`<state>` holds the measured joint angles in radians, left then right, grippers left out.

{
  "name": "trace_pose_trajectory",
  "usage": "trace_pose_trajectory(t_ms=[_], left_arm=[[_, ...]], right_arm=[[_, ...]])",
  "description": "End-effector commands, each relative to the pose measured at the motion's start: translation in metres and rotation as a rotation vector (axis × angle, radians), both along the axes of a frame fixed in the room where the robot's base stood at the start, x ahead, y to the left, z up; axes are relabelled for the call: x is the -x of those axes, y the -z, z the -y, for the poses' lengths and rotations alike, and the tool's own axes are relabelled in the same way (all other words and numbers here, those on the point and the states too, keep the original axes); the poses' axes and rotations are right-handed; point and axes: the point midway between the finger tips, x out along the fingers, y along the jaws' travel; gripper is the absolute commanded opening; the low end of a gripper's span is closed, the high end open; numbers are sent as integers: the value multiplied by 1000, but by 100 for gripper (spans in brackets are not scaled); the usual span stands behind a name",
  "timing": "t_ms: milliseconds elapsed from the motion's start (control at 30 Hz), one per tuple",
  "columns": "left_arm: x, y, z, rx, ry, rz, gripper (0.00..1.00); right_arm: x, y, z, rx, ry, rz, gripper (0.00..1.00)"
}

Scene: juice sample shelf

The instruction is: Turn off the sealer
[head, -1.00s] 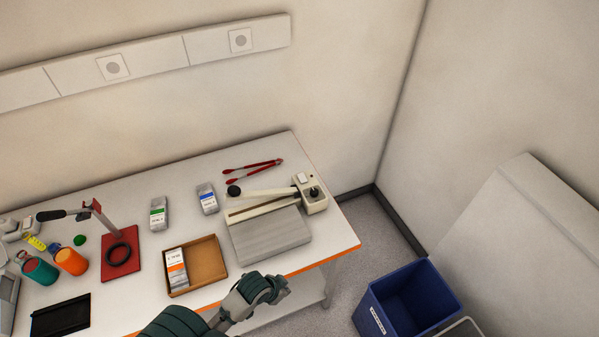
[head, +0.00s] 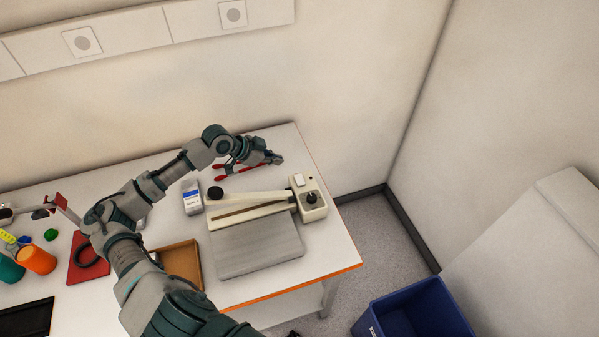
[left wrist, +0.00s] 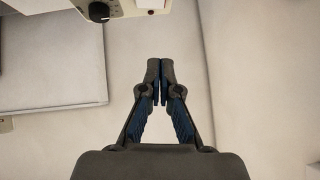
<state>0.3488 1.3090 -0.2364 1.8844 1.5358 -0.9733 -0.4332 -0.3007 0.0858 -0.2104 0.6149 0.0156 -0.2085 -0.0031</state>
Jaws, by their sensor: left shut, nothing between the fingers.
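The sealer stands on the right part of the table, with a cream control box (head: 315,213), a grey plate (head: 258,245) and a long cream arm (head: 250,198). The box carries a white rocker switch (head: 298,180) and a black knob (head: 311,198). My left gripper (head: 279,159) appears up and left of the box in the head view, in front of the red tongs; its height is unclear. In the left wrist view its fingers (left wrist: 160,66) are together and empty, apart from the knob (left wrist: 98,11) and the red-edged switch (left wrist: 153,4) at the top. My right gripper is out of view.
Red tongs (head: 222,178) lie partly hidden behind my gripper. A blue-labelled pouch (head: 191,197) stands left of the sealer, and a brown tray (head: 180,262) lies partly behind my arm. A blue bin (head: 425,312) stands on the floor beyond the table's orange front edge (head: 300,284).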

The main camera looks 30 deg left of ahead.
Motion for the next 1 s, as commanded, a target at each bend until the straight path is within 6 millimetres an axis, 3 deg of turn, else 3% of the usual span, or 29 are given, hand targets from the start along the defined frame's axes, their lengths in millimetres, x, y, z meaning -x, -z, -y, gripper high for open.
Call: trace_pose_trajectory(t_ms=[433,833,1000], left_arm=[[-15,15,5,9,0,-4,0],[-64,72,40,4,1,-6,0],[-64,99,36,1,-1,-7,0]], right_arm=[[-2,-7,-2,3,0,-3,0],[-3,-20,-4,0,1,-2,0],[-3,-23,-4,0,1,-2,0]])
